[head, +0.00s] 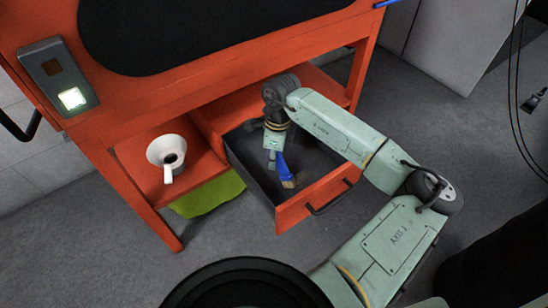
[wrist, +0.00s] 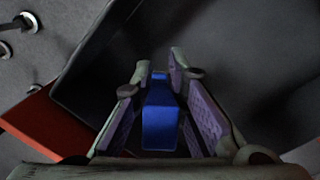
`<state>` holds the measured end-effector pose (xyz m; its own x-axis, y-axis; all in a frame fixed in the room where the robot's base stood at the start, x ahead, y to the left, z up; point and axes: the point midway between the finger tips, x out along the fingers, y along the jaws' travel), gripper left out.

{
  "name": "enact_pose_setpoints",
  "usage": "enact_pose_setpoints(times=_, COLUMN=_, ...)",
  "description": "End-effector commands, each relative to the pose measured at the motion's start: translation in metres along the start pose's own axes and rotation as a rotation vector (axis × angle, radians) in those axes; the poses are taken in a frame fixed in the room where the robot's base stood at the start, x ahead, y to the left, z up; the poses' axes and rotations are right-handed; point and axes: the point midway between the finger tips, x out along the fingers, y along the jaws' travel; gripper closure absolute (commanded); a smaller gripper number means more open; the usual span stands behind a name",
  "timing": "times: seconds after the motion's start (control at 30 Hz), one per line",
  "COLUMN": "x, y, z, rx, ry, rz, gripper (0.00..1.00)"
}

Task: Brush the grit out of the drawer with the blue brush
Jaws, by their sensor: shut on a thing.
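The blue brush (head: 286,170) is held by my gripper (head: 273,157) inside the open drawer (head: 315,196). Its tan bristles point down and toward the drawer's front, close to the drawer floor; I cannot tell if they touch it. In the wrist view, the brush's blue handle (wrist: 160,115) sits between the purple pads of my gripper (wrist: 168,105), which is shut on it. The drawer's dark wall (wrist: 85,70) also shows there. A faint brownish patch near the bristles may be grit (head: 300,178), but it is too small to be sure.
The orange workbench (head: 215,85) stands over the drawer. A white mug-like vessel (head: 167,153) stands on the lower shelf (head: 130,155) at left. A green thing (head: 208,196) lies below the shelf. The grey floor (head: 225,240) in front is open. Cables hang at far right.

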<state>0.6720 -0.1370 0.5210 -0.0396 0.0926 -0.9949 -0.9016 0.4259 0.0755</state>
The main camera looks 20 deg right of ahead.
Motion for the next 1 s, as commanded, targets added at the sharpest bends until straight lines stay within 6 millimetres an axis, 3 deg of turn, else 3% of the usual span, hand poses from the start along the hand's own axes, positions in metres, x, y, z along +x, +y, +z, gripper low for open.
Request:
enact_pose_setpoints(times=0.6, x=-0.057, y=0.004, z=0.004, rx=-0.001, ry=0.002, rz=-0.001, gripper=1.00)
enact_pose_setpoints(times=1.0, x=-0.060, y=0.004, z=0.004, rx=-0.001, ry=0.001, rz=-0.001, gripper=1.00)
